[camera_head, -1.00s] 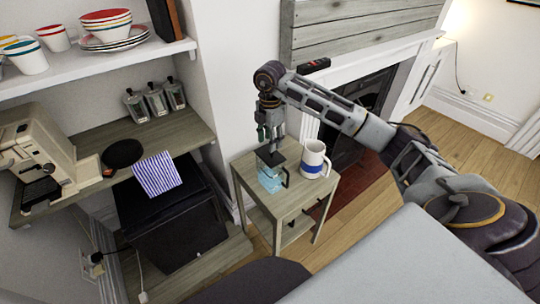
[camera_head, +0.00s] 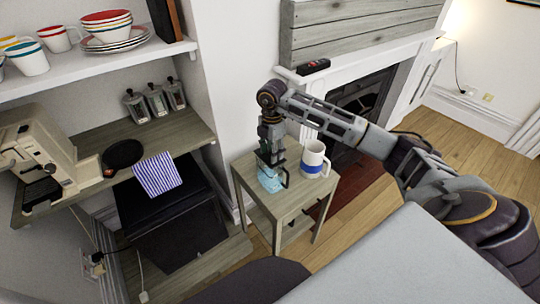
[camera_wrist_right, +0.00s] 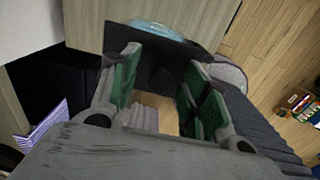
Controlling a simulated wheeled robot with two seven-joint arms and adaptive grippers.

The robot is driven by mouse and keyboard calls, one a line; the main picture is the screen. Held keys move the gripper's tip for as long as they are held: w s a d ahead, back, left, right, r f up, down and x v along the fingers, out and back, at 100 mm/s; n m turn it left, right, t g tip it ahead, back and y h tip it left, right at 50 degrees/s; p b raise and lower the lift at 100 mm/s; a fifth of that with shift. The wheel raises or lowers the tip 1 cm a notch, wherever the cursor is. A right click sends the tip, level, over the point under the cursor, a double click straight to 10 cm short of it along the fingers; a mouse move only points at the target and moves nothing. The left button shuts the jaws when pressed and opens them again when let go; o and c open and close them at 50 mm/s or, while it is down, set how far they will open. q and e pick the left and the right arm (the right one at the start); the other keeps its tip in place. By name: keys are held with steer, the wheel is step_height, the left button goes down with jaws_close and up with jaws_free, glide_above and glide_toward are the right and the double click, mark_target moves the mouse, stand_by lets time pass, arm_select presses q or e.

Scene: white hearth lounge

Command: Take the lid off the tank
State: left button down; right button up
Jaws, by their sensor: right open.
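The tank (camera_head: 270,183) is a clear bluish container standing on a small grey wooden side table (camera_head: 302,196). A dark handle shows on its right side. My right gripper (camera_head: 269,157) is directly above the tank and hides most of its top in the head view. In the right wrist view, the open right gripper (camera_wrist_right: 158,90) has its green-padded fingers on either side of the dark lid (camera_wrist_right: 160,68). Whether the pads touch the lid I cannot tell. The tank's blue edge (camera_wrist_right: 158,29) shows beyond the lid. My left gripper is not in view.
A white mug with a blue band (camera_head: 314,160) stands close to the right of the tank. A coffee machine (camera_head: 35,160), a striped cloth (camera_head: 157,174) and several canisters (camera_head: 155,100) are to the left. A fireplace (camera_head: 355,105) is behind.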

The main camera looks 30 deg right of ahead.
steer(key=shift+f, duration=0.25)
steer(key=shift+r, duration=0.15)
jaws_close()
stand_by(0.4)
